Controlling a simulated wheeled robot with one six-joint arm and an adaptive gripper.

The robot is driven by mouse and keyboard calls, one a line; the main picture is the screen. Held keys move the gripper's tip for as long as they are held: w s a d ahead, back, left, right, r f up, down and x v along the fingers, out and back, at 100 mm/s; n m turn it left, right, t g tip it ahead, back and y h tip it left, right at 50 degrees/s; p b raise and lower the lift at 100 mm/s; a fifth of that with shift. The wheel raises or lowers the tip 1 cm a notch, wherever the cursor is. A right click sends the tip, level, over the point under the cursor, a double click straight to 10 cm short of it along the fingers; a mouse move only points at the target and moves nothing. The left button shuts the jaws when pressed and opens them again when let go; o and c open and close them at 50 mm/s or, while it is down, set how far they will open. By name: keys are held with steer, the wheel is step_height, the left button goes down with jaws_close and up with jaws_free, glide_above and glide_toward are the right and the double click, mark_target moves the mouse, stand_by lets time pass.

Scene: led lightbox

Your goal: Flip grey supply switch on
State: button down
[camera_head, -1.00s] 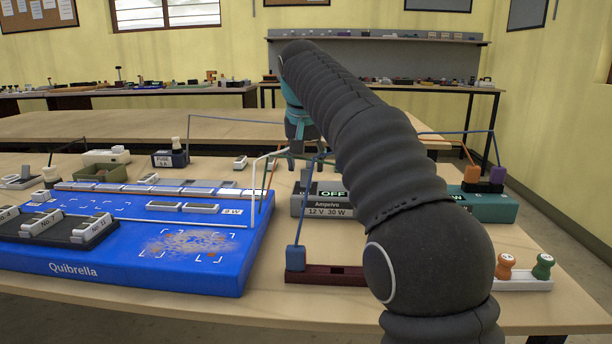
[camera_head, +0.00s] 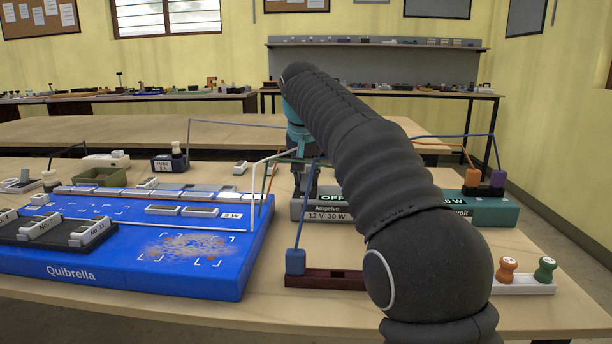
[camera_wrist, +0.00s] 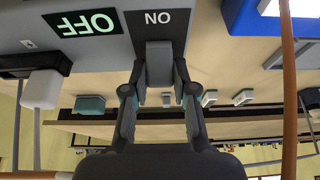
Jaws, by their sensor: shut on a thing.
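The grey supply (camera_head: 312,212) stands on the table right of the blue board, marked "Ampelvo 12 V 30 W". Its OFF sign is lit green, partly behind my arm in the head view and upside down in the wrist view (camera_wrist: 88,22). Its dark ON label (camera_wrist: 158,18) is unlit. My gripper (camera_wrist: 160,92) is shut on the grey switch lever (camera_wrist: 159,62), which stands between the fingers in front of the ON label. In the head view my gripper (camera_head: 305,188) is at the supply's left end; the lever's tilt cannot be told.
A teal supply (camera_head: 490,212) with orange and purple plugs stands to the right. The blue Quibrella board (camera_head: 120,270) lies left. A blue wire rises from a blue plug (camera_head: 295,262) on a dark red strip, close to my gripper. Other wires pass nearby.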

steer(key=shift+f+b, duration=0.1)
steer(key=shift+b, duration=0.35)
steer(key=shift+s+f+t+b, duration=0.2)
steer(key=shift+t+b, duration=0.4)
steer(key=shift+b, duration=0.5)
steer(key=t+b, duration=0.1)
steer(key=b, duration=0.2)
steer(key=s+t+b, duration=0.1)
steer(key=t+b, duration=0.1)
steer(key=b, duration=0.1)
steer(key=shift+a+f+b, duration=0.1)
steer(key=shift+b, duration=0.3)
steer(key=t+b, duration=0.2)
steer(key=shift+s+r+b, duration=0.3)
steer(key=shift+s, duration=0.1)
steer(key=shift+s+r+t, duration=0.1)
steer(key=shift+s+t, duration=0.15)
steer(key=shift+t, duration=0.95)
steer(key=c, duration=0.9)
jaws_free()
